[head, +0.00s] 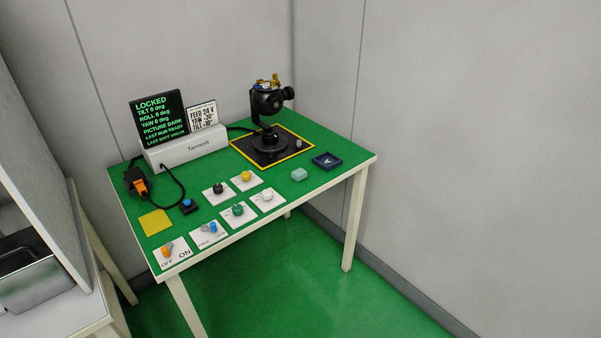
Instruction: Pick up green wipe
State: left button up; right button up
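A small pale green block, which looks like the green wipe (299,174), lies on the green table top (279,188) towards its right side. It sits just left of a dark blue tray (327,160) marked with a letter, apart from it. Nothing covers the wipe. Neither of my grippers is in the head view.
A black gimbal camera (267,102) stands on a black plate with yellow edging behind the wipe. Several white knob panels (268,200) and a yellow square (155,222) lie to the left. A grey Tarnwell box (186,148) with screens stands at the back. Walls close in behind.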

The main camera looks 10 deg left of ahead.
aim_at(298, 175)
jog(key=i+l+u, duration=0.15)
jog(key=i, duration=0.4)
jog(key=i+l+u, duration=0.2)
jog(key=i, duration=0.3)
jog(key=l, duration=0.1)
